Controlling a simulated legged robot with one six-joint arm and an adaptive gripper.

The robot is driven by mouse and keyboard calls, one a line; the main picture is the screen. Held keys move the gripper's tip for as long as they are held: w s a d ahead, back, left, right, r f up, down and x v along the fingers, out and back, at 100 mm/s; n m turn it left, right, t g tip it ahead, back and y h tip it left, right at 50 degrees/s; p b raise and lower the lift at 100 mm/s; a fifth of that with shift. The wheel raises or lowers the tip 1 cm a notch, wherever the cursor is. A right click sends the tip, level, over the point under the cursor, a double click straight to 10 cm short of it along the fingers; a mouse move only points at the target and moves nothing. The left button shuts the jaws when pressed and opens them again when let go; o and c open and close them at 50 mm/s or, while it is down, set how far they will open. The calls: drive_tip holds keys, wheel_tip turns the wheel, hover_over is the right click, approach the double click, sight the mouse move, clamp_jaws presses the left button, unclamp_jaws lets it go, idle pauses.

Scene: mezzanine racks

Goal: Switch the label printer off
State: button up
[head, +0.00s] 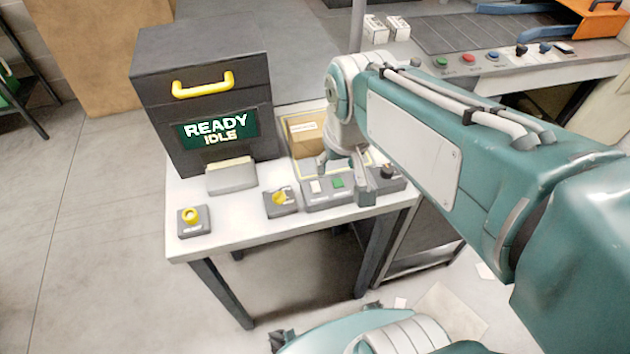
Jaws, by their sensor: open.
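The label printer appears to be the dark box (215,110) with a yellow handle at the table's left. Its green screen (217,130) reads "READY" with a second line like "IDLE". In front stand a yellow round button (190,216) on a grey base, a yellow turn knob (279,198), and a grey box (326,197) with a white and a green button (338,182). A box with a dark knob (387,171) is at the right, partly hidden by my gripper. My gripper (345,182) is open, pointing down above or beside the green button; contact cannot be told.
The white table (245,230) has bare room along its front edge. A small carton (304,130) sits in a yellow-outlined area behind the controls. A conveyor bench (490,68) with coloured buttons stands at the back right. Papers lie on the floor.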

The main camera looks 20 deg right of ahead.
sight(317, 190)
drive_tip(key=w+a+f+g, duration=0.1)
drive_tip(key=w+f+g, duration=0.2)
drive_tip(key=w+f, duration=0.5)
drive_tip(key=f, duration=0.9)
drive_tip(key=shift+w+f, duration=0.15)
drive_tip(key=shift+w, duration=0.2)
clamp_jaws()
